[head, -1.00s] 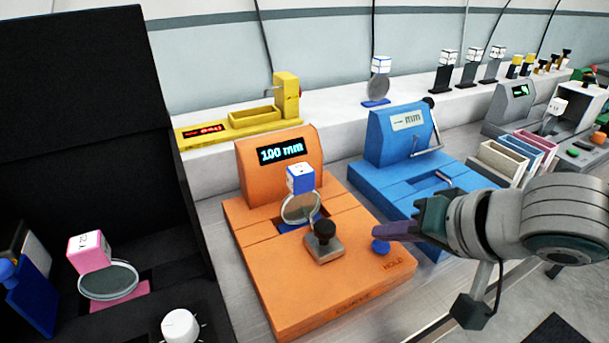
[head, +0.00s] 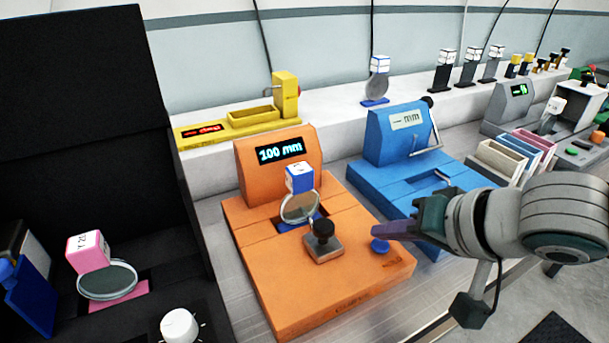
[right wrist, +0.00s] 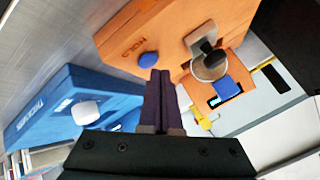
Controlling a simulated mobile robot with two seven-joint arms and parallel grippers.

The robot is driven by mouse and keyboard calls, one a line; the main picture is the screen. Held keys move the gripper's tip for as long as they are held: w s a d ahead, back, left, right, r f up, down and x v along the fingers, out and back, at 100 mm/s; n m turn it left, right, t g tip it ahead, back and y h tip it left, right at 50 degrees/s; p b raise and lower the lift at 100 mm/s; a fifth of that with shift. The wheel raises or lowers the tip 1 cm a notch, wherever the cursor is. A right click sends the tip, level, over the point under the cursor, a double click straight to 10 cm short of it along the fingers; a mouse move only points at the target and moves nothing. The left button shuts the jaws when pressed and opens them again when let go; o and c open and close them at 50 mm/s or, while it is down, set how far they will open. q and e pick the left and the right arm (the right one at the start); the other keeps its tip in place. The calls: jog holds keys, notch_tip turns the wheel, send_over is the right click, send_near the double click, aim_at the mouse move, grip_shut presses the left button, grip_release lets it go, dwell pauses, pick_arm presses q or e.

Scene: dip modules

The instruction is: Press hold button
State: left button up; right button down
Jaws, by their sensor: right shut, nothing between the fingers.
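The blue hold button (head: 380,246) is a small round knob on the right front part of the orange device (head: 340,296). It also shows in the right wrist view (right wrist: 148,60), beside the word HOLD. The orange device's display (head: 281,151) reads 100 mm. A round lens with a blue cube top (head: 300,180) stands in its slot, behind a dark knob on a metal block (head: 323,245). My right gripper (head: 376,232) is shut and empty, its purple fingertips right by the button; whether they touch it I cannot tell. My left gripper is not in view.
A blue device (head: 400,140) with a mm display stands to the right, partly behind my right arm. A yellow device (head: 255,117) sits on the ledge behind. A black panel (head: 90,130) and a pink-topped lens (head: 88,252) are at left.

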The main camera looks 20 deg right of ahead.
aim_at(385, 250)
jog(key=shift+f, duration=0.1)
dwell(0.5)
jog(key=shift+f, duration=0.4)
jog(key=shift+r, duration=0.1)
jog(key=shift+r+p, duration=0.45)
jog(key=shift+p, duration=0.1)
jog(key=shift+f, duration=0.1)
notch_tip(385, 250, up, 6)
jog(key=p, duration=0.7)
